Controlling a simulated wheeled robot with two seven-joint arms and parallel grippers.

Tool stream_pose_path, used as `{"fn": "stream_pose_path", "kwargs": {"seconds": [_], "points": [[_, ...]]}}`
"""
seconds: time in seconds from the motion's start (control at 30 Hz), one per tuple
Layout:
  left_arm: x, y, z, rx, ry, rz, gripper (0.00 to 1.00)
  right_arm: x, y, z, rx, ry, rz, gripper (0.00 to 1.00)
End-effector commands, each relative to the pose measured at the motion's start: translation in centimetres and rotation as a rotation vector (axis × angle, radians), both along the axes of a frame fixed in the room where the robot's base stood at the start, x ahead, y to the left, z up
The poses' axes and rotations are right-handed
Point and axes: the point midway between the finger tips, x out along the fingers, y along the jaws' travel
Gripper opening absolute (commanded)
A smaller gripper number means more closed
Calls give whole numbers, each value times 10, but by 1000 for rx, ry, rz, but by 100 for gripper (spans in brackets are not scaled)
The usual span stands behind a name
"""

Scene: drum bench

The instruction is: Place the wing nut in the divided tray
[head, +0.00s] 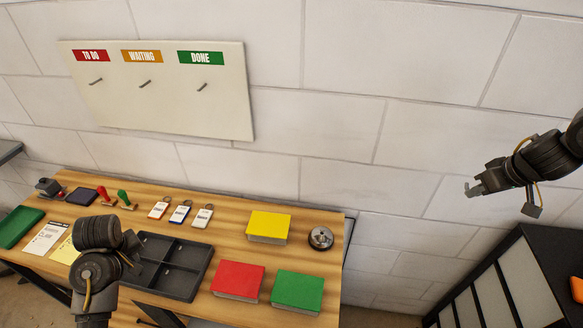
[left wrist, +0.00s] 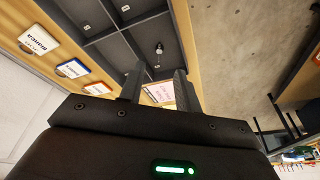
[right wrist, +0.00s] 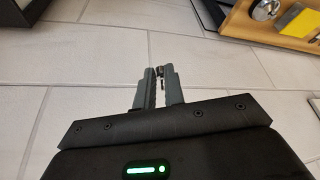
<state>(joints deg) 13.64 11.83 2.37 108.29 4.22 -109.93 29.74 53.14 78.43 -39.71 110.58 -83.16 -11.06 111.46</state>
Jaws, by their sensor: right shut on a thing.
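The divided tray (head: 150,287) is dark grey, with several compartments, on the wooden bench. In the left wrist view a tiny shiny metal thing (left wrist: 158,47) shows against the tray (left wrist: 118,47); I cannot tell whether it is the wing nut. My left gripper (head: 133,250) is at the tray's left side in the head view. Its fingers (left wrist: 158,85) are apart with nothing seen between them. My right gripper (head: 470,189) is in the air far right of the bench. Its fingers (right wrist: 159,76) are shut on a small dark thing (right wrist: 160,71), too small to identify surely.
Yellow (head: 269,226), red (head: 238,280) and green (head: 297,291) blocks and a bell (head: 320,237) stand right of the tray. Key tags (head: 181,213) and stamps (head: 124,198) lie behind it. A dark cabinet (head: 500,275) stands at the right.

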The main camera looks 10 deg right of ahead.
Motion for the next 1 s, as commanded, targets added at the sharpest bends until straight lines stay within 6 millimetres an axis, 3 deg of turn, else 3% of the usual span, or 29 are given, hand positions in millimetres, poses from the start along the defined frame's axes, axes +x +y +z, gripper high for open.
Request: {"fn": "stream_pose_path", "kwargs": {"seconds": [0.23, 0.73, 0.87, 1.0], "points": [[0, -6, 22, 0, 0, -5, 33, 3, 2, 0, 0, -1, 4, 0], [-1, -6, 23, 0, 2, -4, 33, 3, 3, 0, 1, -1, 6, 0], [-7, -10, 17, 4, 5, -26, 33, 3, 3, 0, 0, -1, 4, 0], [-34, -24, -5, 22, 15, -126, 33, 2, 2, 0, 0, -1, 4, 0]]}}
